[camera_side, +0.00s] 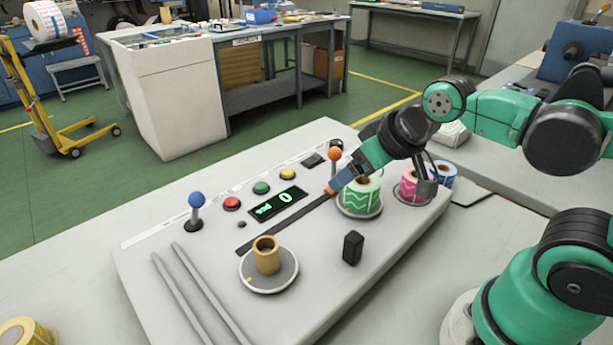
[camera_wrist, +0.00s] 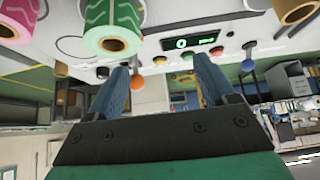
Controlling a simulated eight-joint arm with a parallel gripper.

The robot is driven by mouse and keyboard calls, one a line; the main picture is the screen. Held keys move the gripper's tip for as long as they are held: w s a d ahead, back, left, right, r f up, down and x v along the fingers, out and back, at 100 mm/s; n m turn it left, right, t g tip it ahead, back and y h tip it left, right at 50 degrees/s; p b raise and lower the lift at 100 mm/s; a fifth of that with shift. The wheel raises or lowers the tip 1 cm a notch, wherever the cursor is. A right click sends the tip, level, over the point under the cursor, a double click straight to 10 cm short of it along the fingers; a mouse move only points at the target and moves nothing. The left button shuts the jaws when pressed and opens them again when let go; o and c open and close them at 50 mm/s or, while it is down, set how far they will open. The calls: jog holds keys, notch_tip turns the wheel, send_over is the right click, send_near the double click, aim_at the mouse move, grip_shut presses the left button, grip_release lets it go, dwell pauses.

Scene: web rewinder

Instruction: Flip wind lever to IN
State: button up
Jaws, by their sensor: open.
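Two ball-topped levers stand on the pale console; I cannot read which is the wind lever or any IN mark. The orange-ball lever (camera_side: 335,155) is at the far end, and its ball shows in the wrist view (camera_wrist: 137,85). The blue-ball lever (camera_side: 196,201) is at the left end, also in the wrist view (camera_wrist: 247,66). My gripper (camera_side: 333,190) is open and empty, with blue fingers low over the console near the orange lever. In the wrist view the orange ball appears between my fingers (camera_wrist: 163,68), close to the left one; I see no clear contact.
A green-patterned roll (camera_side: 361,194) sits on a disc right beside my gripper, with a pink roll (camera_side: 412,184) behind. Red, green and yellow buttons flank a display (camera_side: 277,204) reading 0. A cardboard core (camera_side: 266,255) and a black block (camera_side: 353,247) stand nearer.

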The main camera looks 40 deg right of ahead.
jog(key=shift+w+a+r, duration=0.1)
jog(key=shift+w+r, duration=0.15)
jog(key=shift+w, duration=0.05)
jog(key=c, duration=0.3)
jog(key=shift+w+a+r+m, duration=0.25)
jog(key=shift+w+r+m, duration=0.1)
jog(key=shift+w+r, duration=0.25)
jog(key=shift+w+a+r+m, duration=0.2)
jog(key=shift+w+r+m, duration=0.15)
jog(key=shift+w+r, duration=0.2)
grip_shut()
jog(key=w+a+m+g, duration=0.2)
jog(key=w+a+m, duration=0.2)
jog(key=w, duration=0.4)
jog(key=w+a+m+g+y, duration=0.1)
jog(key=w+a+m, duration=0.3)
jog(key=w, duration=0.5)
jog(key=shift+a+r+g, duration=0.2)
jog(key=shift+a+g, duration=0.4)
jog(key=shift+a, duration=0.65)
